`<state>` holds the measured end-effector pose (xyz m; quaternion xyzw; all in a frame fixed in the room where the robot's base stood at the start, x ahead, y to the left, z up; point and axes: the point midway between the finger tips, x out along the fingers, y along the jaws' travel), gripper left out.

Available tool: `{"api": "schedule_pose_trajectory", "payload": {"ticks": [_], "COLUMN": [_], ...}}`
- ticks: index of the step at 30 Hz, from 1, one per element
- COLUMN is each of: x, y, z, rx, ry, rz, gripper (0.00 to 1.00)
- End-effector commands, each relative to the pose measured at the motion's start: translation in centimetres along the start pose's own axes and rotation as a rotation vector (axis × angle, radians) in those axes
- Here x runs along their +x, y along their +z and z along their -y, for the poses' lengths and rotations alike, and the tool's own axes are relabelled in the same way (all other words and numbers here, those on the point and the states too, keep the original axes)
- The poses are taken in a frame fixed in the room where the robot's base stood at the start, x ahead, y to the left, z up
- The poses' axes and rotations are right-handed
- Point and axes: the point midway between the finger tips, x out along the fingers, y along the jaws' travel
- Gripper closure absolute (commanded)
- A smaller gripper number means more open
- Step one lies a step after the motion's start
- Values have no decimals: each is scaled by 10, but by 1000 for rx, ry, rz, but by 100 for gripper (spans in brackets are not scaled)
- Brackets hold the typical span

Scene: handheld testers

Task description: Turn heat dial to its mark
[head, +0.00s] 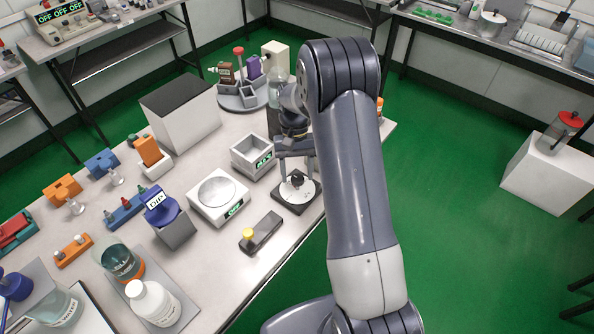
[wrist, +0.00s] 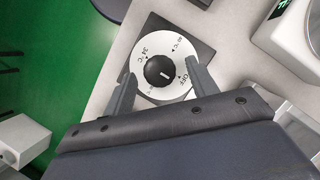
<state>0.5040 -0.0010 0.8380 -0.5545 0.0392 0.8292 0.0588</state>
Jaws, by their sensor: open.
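The heat dial (wrist: 159,71) is a black knob with a white pointer line, in the middle of a white disc (wrist: 142,58) printed with marks that include OFF and 34 °C. The disc is set on a dark square base (head: 296,204) near the table's right edge in the head view. My gripper (wrist: 161,82) is open, with one finger on either side of the dial and over the disc. The fingers appear apart from the knob. The pointer line in the wrist view points to the right, toward the OFF side. I cannot tell the exact mark it meets.
A dark tester with a yellow knob (head: 261,233) lies in front. A carousel with bottles (head: 241,97) stands behind. Green floor lies beyond the table edge.

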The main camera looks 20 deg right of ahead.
Motion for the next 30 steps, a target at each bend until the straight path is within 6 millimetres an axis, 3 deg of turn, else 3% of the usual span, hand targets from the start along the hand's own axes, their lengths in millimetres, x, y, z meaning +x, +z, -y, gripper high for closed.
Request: {"api": "schedule_pose_trajectory", "payload": {"ticks": [8,21,30], "x": [-10,-92,-108], "y": [0,-1,0], "z": [0,0,0], "rx": [0,1,0], "ry": [0,0,0], "rz": [-1,-3,0], "gripper": [45,45,45]}}
